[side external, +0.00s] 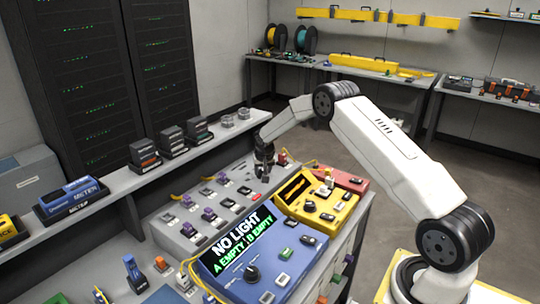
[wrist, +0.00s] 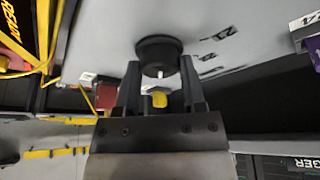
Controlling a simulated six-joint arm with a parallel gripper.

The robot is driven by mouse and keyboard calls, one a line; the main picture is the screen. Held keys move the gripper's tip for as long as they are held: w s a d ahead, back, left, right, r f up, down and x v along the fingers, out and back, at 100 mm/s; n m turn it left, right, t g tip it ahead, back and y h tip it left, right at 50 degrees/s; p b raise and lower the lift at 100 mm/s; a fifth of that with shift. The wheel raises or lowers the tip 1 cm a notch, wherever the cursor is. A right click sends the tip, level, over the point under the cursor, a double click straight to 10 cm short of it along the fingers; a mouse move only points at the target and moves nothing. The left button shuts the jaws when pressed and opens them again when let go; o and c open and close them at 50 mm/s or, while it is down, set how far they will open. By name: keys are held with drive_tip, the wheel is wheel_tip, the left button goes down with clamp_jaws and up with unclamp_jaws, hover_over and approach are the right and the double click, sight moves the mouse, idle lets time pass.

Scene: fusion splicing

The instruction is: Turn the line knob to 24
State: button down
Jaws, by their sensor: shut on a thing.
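The line knob (wrist: 158,52) is a round black knob with a small white mark, on a pale panel in the wrist view. My gripper (wrist: 160,68) is shut on it, with one dark finger on each side. Dark labels (wrist: 212,56) are printed on the panel to the right of the knob, tilted and too small to read surely. In the side view my gripper (side external: 264,168) points down at the back of the grey panel (side external: 165,232). The knob is hidden there behind the fingers.
A blue device (side external: 290,262) reading "NO LIGHT" and a yellow device (side external: 290,207) stand in front of the gripper. A red box (side external: 345,180) is to its right. Purple and grey connectors (side external: 208,214) sit on the panel. A shelf (side external: 110,185) runs behind at left.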

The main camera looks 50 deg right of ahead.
drive_tip(key=shift+m+g, duration=0.3)
drive_tip(key=shift+m, duration=0.6)
drive_tip(key=shift+c, duration=0.9)
unclamp_jaws()
drive_tip(key=shift+r, duration=0.1)
drive_tip(key=v, duration=0.7)
drive_tip(key=shift+a+r, duration=0.25)
drive_tip(key=shift+a, duration=0.05)
